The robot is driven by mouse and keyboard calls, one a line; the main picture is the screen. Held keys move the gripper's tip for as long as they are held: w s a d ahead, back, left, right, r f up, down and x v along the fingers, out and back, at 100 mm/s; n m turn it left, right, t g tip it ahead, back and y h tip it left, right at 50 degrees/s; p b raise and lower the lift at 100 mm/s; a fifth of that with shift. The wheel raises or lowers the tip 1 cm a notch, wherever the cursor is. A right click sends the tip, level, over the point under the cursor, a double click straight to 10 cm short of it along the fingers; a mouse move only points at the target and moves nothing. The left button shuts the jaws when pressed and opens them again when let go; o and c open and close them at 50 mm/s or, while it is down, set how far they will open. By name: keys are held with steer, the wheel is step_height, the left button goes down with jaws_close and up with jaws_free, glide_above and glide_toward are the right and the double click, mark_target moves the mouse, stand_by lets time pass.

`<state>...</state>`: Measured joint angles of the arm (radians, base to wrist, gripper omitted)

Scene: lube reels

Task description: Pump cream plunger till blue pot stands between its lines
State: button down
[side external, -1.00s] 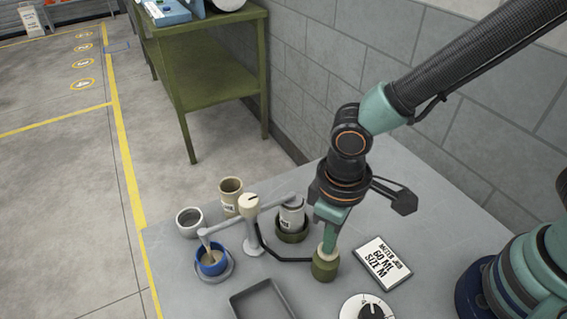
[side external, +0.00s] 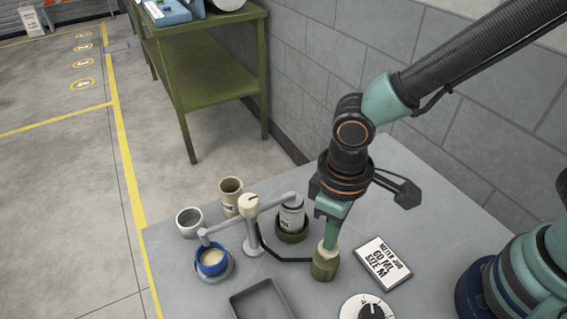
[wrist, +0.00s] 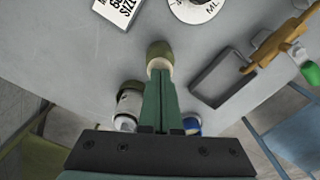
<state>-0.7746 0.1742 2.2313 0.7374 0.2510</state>
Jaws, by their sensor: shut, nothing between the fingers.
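The cream plunger (side external: 327,246) stands in an olive round base (side external: 325,265) at the middle front of the table. My gripper (side external: 331,240) is shut and points down at its top; the wrist view shows the fingertips (wrist: 160,74) at the cream cap (wrist: 158,64). Whether they touch or sit just above it I cannot tell. The blue pot (side external: 205,271) stands on a grey round stand (side external: 228,273) under the spout of the grey arm (side external: 228,223), with pale cream fill showing inside. Its lines cannot be made out.
A grey pot (side external: 187,229) and a tan cup (side external: 230,188) stand behind the blue pot. A labelled canister (side external: 291,217) sits in an olive holder. A dark tray (side external: 262,300), a dial (side external: 368,310) and a card reading 60 ML SIZE M (side external: 383,262) lie around the plunger.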

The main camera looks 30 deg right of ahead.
steer(key=shift+r, duration=2.5)
steer(key=w+d+r+m+t, duration=0.2)
steer(key=d+r, duration=0.3)
steer(key=d, duration=0.6)
steer(key=w+d+r+m+t, duration=0.3)
steer(key=d+r, duration=0.3)
steer(key=d, duration=0.6)
steer(key=shift+m+t, duration=0.3)
steer(key=shift+m, duration=0.2)
steer(key=shift+a+f, duration=0.1)
steer(key=s+a+f+n+g, duration=0.3)
steer(key=a+f, duration=0.1)
steer(key=a, duration=0.7)
steer(key=s+a+f+n+g, duration=0.25)
steer(key=a+f, duration=0.25)
steer(key=a, duration=0.7)
steer(key=shift+n, duration=0.25)
steer(key=shift+w+d+f, duration=0.1)
steer(key=shift+w+f, duration=0.05)
steer(key=shift+f, duration=1.25)
steer(key=shift+w+f, duration=0.1)
steer(key=shift+f, duration=1.3)
